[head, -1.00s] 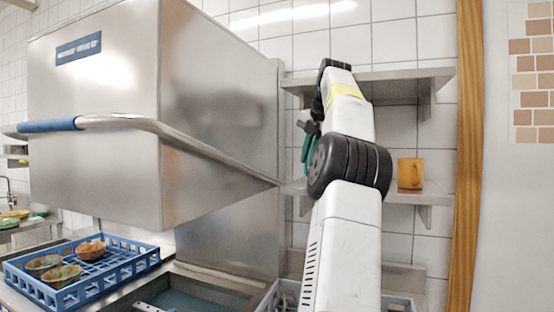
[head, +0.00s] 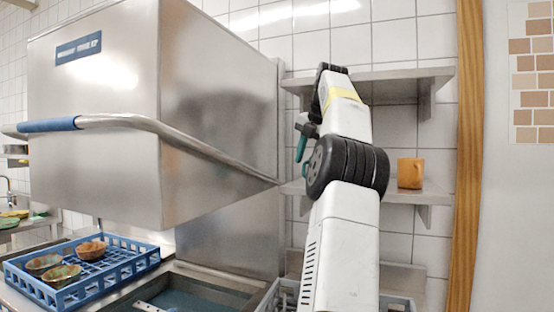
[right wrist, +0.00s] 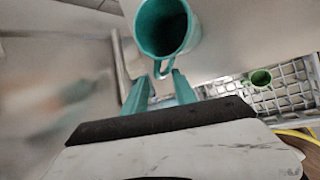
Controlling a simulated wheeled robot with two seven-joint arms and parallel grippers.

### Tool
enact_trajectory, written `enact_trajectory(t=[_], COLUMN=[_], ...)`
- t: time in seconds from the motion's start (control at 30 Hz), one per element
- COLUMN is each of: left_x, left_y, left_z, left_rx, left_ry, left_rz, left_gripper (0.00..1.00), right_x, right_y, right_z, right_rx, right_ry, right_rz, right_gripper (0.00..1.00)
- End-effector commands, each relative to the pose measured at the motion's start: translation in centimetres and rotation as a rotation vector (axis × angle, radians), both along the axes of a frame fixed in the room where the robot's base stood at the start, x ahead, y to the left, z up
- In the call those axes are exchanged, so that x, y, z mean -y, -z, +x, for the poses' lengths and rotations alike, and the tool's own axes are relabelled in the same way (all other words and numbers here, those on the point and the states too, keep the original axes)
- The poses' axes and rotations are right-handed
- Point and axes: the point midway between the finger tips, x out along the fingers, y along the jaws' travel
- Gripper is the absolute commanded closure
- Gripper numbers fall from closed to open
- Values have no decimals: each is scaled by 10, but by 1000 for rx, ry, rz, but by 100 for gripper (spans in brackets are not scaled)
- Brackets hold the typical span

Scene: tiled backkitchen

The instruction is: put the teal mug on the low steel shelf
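The teal mug (right wrist: 163,25) shows in the right wrist view, its open mouth facing the camera and its handle between my fingers. My right gripper (right wrist: 161,76) appears shut on that handle. In the head view, my right gripper (head: 303,135) is beside the steel shelves, mostly hidden by my arm. A bit of teal (head: 301,148) shows there, and I cannot tell mug from fingers. The low steel shelf (head: 405,196) is on the tiled wall, partly hidden behind my arm. My left gripper is out of view.
An upper steel shelf (head: 400,74) hangs above. The steel dishwasher hood (head: 100,150) is left of my arm. A blue rack (head: 125,262) holds bowls. A green mug (right wrist: 261,78) is at a grey crate (right wrist: 230,88).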

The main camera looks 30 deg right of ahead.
Motion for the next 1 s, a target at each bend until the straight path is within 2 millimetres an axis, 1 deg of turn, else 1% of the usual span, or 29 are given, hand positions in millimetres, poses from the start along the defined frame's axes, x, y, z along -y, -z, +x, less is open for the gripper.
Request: enact_trajectory(t=[0.27,0.5,0.87,1.0], left_x=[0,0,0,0], left_y=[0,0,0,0], left_z=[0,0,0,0], left_rx=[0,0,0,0], left_ry=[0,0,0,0], left_rz=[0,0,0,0], left_gripper=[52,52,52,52], right_x=[0,-1,-2,0], right_y=[-2,-17,-27,-29], right_z=[0,-7,-15,-22], right_rx=[0,3,1,0], right_ry=[0,-1,0,2], right_rz=[0,0,0,1], right_gripper=[67,67,67,67])
